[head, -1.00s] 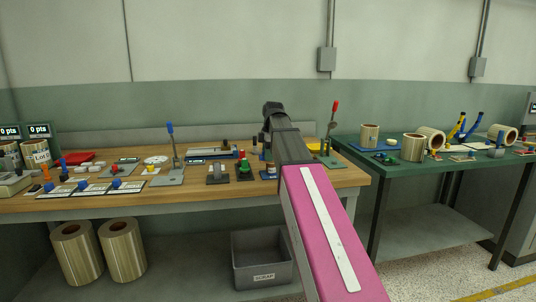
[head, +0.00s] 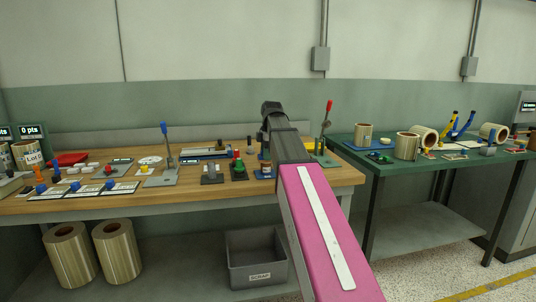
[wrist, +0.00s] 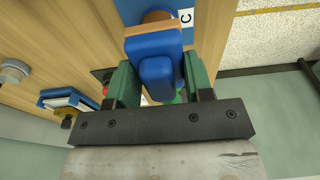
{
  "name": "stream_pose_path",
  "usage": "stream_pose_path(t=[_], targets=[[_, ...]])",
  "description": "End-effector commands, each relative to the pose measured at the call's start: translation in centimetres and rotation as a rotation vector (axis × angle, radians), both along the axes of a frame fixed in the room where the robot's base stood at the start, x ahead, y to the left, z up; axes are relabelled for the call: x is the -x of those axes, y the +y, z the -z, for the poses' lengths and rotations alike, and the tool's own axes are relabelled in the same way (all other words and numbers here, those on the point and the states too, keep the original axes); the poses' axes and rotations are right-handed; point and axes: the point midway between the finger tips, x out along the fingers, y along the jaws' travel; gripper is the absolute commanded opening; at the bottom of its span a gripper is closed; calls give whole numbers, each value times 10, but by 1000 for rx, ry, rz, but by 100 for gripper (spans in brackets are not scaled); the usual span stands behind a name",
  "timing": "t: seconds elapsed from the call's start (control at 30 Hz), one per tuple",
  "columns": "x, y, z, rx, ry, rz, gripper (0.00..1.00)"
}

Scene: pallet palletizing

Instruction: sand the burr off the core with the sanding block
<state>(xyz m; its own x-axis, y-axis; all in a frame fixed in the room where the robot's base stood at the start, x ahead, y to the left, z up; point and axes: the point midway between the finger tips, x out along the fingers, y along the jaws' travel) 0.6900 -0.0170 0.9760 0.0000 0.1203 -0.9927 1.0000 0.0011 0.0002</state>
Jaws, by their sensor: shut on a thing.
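In the wrist view my gripper (wrist: 160,75) has its green fingers on either side of a blue block (wrist: 155,45), which looks like the sanding block, and is shut on it. A brown round part (wrist: 157,15), probably the core, shows just beyond the block on a blue base (wrist: 128,10) marked C. The block covers much of it; I cannot tell whether they touch, and no burr can be made out. In the head view my arm hides the gripper; a small blue base (head: 263,174) shows just left of the arm on the wooden bench (head: 200,181).
A black fixture with a green part (head: 238,170) and a grey fixture (head: 212,175) stand left of my arm. A red-knobbed lever (head: 327,112) rises to its right. A scrap bin (head: 257,262) sits below. The green table (head: 410,172) at right holds several cardboard cores.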

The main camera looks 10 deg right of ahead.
Motion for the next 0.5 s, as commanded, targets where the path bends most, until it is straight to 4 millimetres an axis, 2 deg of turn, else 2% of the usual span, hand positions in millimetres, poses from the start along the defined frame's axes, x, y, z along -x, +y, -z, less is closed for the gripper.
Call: stream_pose_path(t=[0.27, 0.5], targets=[[0, 17, 2, 0, 0, 1, 20], [0, 7, 1, 0, 0, 2, 20]])
